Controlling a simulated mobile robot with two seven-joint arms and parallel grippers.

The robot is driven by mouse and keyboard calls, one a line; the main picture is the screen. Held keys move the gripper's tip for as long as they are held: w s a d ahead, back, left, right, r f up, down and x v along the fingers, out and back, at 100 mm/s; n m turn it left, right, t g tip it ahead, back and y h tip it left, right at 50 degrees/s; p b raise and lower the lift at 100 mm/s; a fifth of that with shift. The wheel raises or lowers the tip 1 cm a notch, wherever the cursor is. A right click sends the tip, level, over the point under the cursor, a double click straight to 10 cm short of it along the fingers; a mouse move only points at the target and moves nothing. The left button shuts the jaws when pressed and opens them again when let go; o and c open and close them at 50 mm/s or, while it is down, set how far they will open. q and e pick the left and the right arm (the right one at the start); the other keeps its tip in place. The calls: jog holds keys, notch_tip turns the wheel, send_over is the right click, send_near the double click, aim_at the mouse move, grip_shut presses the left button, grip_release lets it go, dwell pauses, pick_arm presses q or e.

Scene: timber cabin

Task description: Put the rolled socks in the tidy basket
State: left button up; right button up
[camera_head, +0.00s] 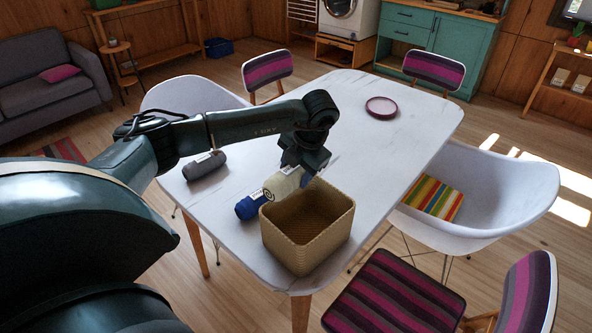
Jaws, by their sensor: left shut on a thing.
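The tidy basket (306,246) is a woven tan box on the near part of the white table, and the inside that shows looks empty. My left gripper (298,175) points down just behind the basket's far rim. It is shut on cream rolled socks (280,185); the gripper and the basket rim hide part of them. I cannot tell whether they touch the table. Blue rolled socks (250,206) lie on the table left of the basket, close to the cream ones. Grey rolled socks (205,166) lie farther left, below my left forearm. My right gripper is out of view.
The white table (400,150) is mostly clear on its right and far side, with a mauve round dish (381,107) at the far end. Striped chairs (268,69) and a white armchair (490,195) with a striped cushion stand around it.

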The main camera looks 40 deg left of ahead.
pick_arm(q)
jog(key=shift+f, duration=0.25)
jog(key=shift+f, duration=0.15)
jog(key=shift+f+b, duration=0.5)
jog(key=shift+b, duration=0.05)
jog(key=o, duration=1)
